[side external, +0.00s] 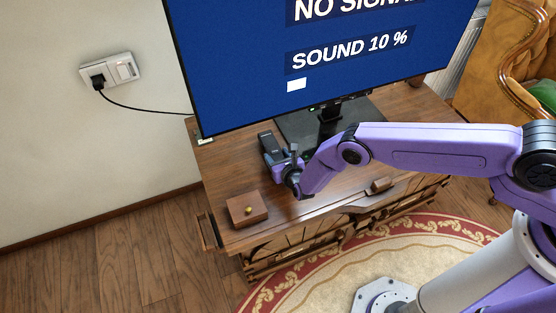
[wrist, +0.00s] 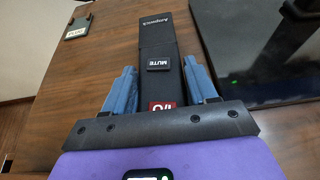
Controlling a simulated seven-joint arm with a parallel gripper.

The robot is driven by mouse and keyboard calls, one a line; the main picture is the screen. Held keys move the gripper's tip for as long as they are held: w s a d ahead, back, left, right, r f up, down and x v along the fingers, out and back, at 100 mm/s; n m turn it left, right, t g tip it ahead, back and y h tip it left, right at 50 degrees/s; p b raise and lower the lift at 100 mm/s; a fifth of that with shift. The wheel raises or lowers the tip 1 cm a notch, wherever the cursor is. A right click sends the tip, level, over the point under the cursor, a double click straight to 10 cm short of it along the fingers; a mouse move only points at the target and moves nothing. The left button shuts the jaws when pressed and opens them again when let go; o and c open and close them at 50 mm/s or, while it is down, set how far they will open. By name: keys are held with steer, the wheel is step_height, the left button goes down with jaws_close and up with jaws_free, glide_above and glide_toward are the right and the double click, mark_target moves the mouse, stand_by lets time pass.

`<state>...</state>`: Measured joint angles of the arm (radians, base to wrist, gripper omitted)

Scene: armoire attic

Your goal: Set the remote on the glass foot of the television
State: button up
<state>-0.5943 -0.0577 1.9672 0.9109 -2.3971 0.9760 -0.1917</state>
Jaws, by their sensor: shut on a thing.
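The remote is a long black bar with a MUTE button and a red button. It shows in the wrist view (wrist: 157,42) and in the side view (side external: 267,142), on or just above the left part of the cabinet top; I cannot tell which. My gripper (side external: 278,158) is shut on it, with blue fingers on either side in the wrist view (wrist: 160,82). The television (side external: 300,60) reads NO SIGNAL and SOUND 10 %. Its dark glass foot (side external: 296,127) lies flat right of the remote and also shows in the wrist view (wrist: 262,62). The foot is partly hidden by my arm.
The wooden cabinet (side external: 225,175) has a small wooden box with a yellow knob (side external: 246,208) at its front left. A small wooden block (side external: 380,185) lies near the front edge. The television's screen overhangs the cabinet's back. A cable (side external: 145,108) runs from the wall socket.

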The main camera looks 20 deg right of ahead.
steer(key=shift+f, duration=0.9)
steer(key=o, duration=1.1)
steer(key=shift+s, duration=0.1)
steer(key=shift+v, duration=5.9)
